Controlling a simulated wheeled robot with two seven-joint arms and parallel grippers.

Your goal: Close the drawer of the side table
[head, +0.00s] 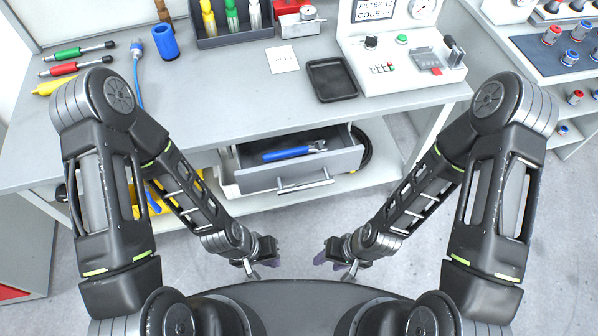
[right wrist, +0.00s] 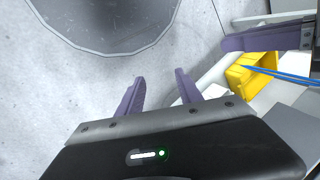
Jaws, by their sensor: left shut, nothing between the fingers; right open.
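The side table's drawer (head: 300,172) is pulled out below the tabletop in the head view. A blue-handled tool (head: 290,152) lies in it, and a bar handle (head: 305,184) is on its front. My left gripper (head: 264,262) is shut and empty, in front of the drawer and to its lower left, apart from it. My right gripper (head: 336,258) is to the lower right of the drawer, also apart from it. In the right wrist view its purple fingers (right wrist: 157,92) are spread over bare floor with nothing between them.
The tabletop (head: 240,85) holds a black tray (head: 332,79), a control box (head: 402,60), a blue cylinder (head: 166,42) and screwdrivers at left. A lower shelf (head: 350,182) lies beneath the drawer. A yellow bin (right wrist: 252,74) shows in the right wrist view. A second bench stands at right.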

